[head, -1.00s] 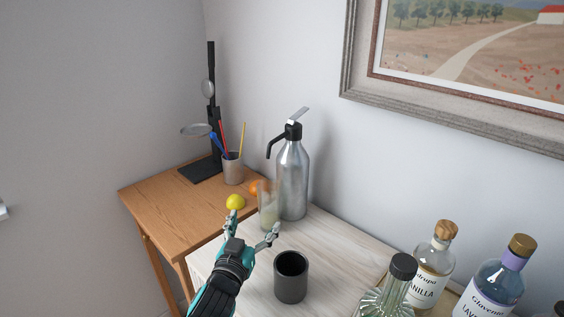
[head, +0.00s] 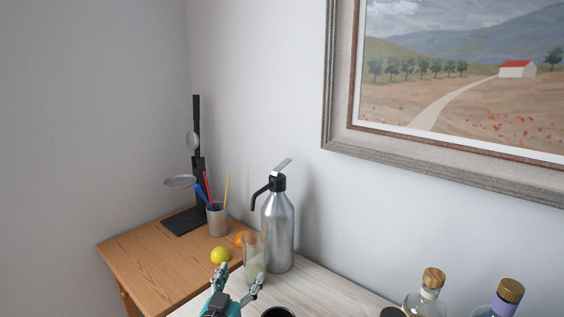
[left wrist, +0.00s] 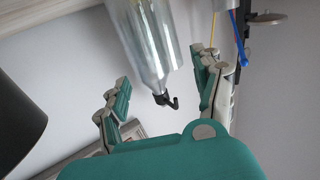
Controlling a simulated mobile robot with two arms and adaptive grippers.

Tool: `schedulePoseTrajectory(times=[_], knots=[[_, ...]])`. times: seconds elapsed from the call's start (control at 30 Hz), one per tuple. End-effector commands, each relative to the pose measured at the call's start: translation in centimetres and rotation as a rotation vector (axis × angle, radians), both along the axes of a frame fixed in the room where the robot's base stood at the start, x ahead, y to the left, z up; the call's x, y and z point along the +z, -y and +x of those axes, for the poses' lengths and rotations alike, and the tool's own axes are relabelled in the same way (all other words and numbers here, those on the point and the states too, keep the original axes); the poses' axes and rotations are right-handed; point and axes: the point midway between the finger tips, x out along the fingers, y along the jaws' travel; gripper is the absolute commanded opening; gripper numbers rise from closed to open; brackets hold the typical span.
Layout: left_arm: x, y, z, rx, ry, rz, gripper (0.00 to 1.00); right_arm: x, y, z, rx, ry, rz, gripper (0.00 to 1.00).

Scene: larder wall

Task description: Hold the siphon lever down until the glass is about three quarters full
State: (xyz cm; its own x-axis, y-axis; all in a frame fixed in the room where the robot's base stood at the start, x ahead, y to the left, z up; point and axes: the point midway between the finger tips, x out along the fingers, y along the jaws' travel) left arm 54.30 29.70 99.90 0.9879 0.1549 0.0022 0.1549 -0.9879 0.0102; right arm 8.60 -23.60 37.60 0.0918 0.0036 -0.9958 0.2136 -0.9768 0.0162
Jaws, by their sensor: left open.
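The siphon (head: 278,232) is a silver metal bottle with a black head, upright on the pale tabletop. Its flat silver lever (head: 283,166) slants up from the head, and its black spout (head: 256,196) curves down to the left. A clear glass (head: 254,260) stands in front of the bottle, below the spout; I cannot tell its liquid level. My left gripper (head: 241,275) is open and empty, low in front of the glass, well below the lever. In the left wrist view the siphon (left wrist: 148,40) appears inverted beyond the open fingers (left wrist: 160,66).
A lemon (head: 220,256) and an orange (head: 241,239) lie left of the glass. A pencil cup (head: 217,220) and a dark stand (head: 197,180) are behind. A dark mug (head: 278,312) is near the gripper; stoppered bottles (head: 427,301) stand right. A framed picture (head: 328,130) hangs above.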

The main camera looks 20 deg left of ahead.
Motion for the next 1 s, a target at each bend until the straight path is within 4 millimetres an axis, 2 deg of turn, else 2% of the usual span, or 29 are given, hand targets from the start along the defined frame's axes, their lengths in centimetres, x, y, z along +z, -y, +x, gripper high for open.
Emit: schedulePoseTrajectory(times=[0.03,0.17,0.3,0.47,0.6,0.7,0.8,1.0], knots=[[0.9,0.0,0.7,-0.016,0.008,-0.001,0.58,0.2,0.0,0.0,0.0,0.0,-0.001,0.89],[4.0,0.3,3.4,-0.094,0.025,-0.01,0.41,0.6,0.1,0.0,0.0,0.0,-0.001,0.89],[9.1,0.3,6.9,-0.209,0.036,-0.012,0.23,1.2,0.1,0.0,0.0,-0.001,-0.001,0.89],[15.6,-0.1,9.5,-0.328,0.041,-0.003,0.02,1.7,0.1,0.0,0.0,0.0,-0.001,0.89],[21.0,-0.9,10.3,-0.408,0.047,0.006,0.0,2.1,0.1,0.0,0.0,0.0,-0.001,0.89],[23.7,-1.4,10.4,-0.449,0.047,0.009,0.0,2.3,0.1,0.0,-0.001,0.0,-0.001,0.89],[25.5,-1.7,10.3,-0.474,0.05,0.009,0.0,2.4,0.1,0.0,-0.001,-0.001,-0.001,0.89],[26.5,-1.8,10.2,-0.491,0.051,0.008,0.0,2.4,0.1,0.0,-0.001,0.0,-0.001,0.89]])
